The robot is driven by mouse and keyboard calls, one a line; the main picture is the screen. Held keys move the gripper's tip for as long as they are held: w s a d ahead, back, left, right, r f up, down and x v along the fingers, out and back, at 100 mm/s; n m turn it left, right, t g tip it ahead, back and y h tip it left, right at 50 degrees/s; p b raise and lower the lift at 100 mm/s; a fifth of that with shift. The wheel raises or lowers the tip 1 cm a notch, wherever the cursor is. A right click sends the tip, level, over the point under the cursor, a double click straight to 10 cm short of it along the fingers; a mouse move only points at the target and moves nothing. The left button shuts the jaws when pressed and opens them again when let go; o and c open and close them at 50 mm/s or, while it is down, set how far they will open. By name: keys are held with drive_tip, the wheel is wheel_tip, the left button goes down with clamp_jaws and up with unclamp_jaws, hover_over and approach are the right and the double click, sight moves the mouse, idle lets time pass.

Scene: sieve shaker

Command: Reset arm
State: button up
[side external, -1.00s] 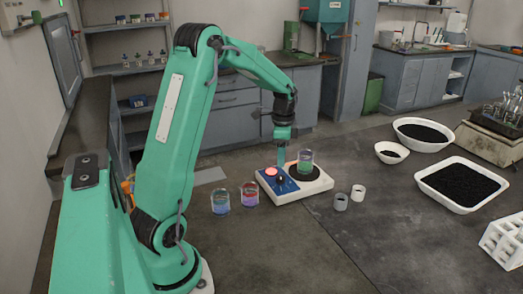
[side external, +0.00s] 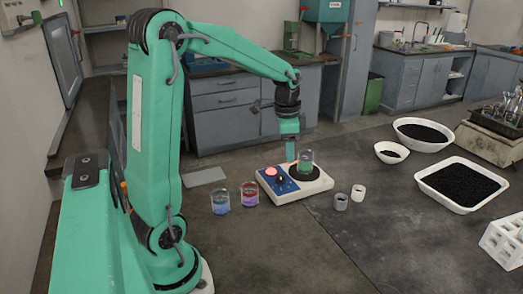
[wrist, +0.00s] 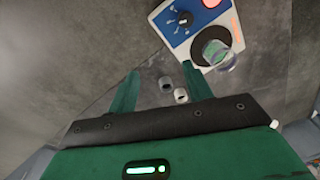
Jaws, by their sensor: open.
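My gripper (side external: 290,148) points down beside the shaker (side external: 318,185), its tips appearing just left of a clear beaker with green contents (side external: 306,158). In the wrist view my gripper (wrist: 158,88) has its two green fingers spread apart with nothing held between them. The shaker has a white body, a blue panel with a dark knob (wrist: 185,19) and a lit red button (side external: 271,172). The beaker stands on the shaker's black round plate; it also shows in the wrist view (wrist: 216,52), beyond the right finger.
Beakers with blue (side external: 221,202) and red-purple (side external: 250,194) contents stand left of the shaker. A grey ring (side external: 341,202) and a white ring (side external: 358,192) lie at its right. A white tray of black granules (side external: 462,186) and bowls stand farther right. The front table is clear.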

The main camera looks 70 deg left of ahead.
drive_tip(key=s+d+r+n+t, duration=0.2)
drive_tip(key=s+d, duration=0.5)
drive_tip(key=d, duration=0.1)
drive_tip(key=s+d+r+n+t, duration=0.2)
drive_tip(key=s+d+r+n, duration=0.1)
drive_tip(key=s+d, duration=0.4)
drive_tip(key=shift+s+d+r+h, duration=0.25)
drive_tip(key=shift+s+d+h, duration=0.1)
drive_tip(key=shift+d, duration=0.1)
